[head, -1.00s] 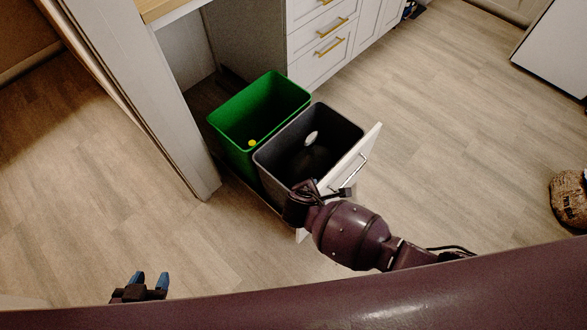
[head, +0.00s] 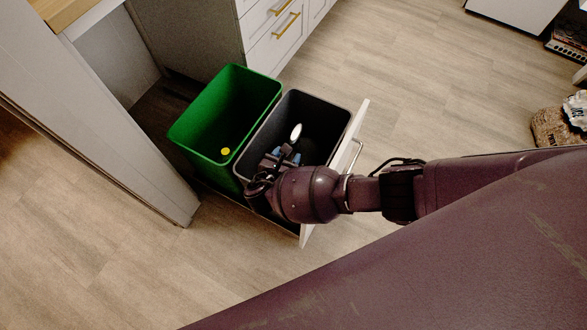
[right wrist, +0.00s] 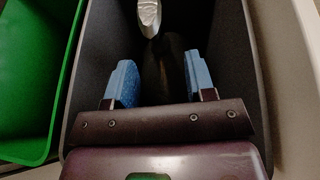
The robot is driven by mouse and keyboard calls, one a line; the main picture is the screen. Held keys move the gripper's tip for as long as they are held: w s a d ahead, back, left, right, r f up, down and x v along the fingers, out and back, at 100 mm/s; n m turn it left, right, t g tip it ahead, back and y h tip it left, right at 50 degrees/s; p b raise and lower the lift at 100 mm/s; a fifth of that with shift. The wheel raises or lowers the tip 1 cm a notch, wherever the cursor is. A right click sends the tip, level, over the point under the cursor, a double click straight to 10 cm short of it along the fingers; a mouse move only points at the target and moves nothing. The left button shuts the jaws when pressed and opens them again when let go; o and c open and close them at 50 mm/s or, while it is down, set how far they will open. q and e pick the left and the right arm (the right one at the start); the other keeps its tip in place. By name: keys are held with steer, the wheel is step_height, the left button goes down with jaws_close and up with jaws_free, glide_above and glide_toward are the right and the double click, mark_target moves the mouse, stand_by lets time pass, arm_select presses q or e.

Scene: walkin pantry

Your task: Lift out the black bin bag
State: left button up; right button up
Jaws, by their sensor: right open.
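The dark grey bin (head: 252,150) stands in the pulled-out drawer; its rim and walls also show in the right wrist view (right wrist: 245,60). A dark, rounded shape (right wrist: 172,58), likely the black bin bag, lies low inside it, hard to tell from the dark walls. A pale, shiny piece (right wrist: 147,14) shows beside it, and as a white oval (head: 296,131) in the head view. My right gripper (head: 284,156) is over the bin's mouth, pointing down into it. Its blue fingers (right wrist: 160,80) are apart with nothing gripped. My left gripper is not in view.
A green bin (head: 194,134) with a yellow spot (head: 225,151) stands directly left of the grey bin. The white drawer front (head: 352,132) with its handle is close on the right. A cabinet (head: 285,35) stands behind.

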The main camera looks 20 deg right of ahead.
mark_target(292, 146)
steer(key=b+x, duration=0.1)
steer(key=x, duration=0.2)
steer(key=b+x, duration=0.1)
steer(key=x, duration=0.3)
steer(key=shift+w+a+f+b, duration=0.1)
steer(key=shift+a+f+b, duration=0.15)
steer(key=shift+f+b, duration=0.1)
steer(key=shift+w+d+r, duration=0.1)
steer(key=shift+w+r, duration=0.05)
steer(key=shift+r, duration=0.15)
jaws_close()
stand_by(0.8)
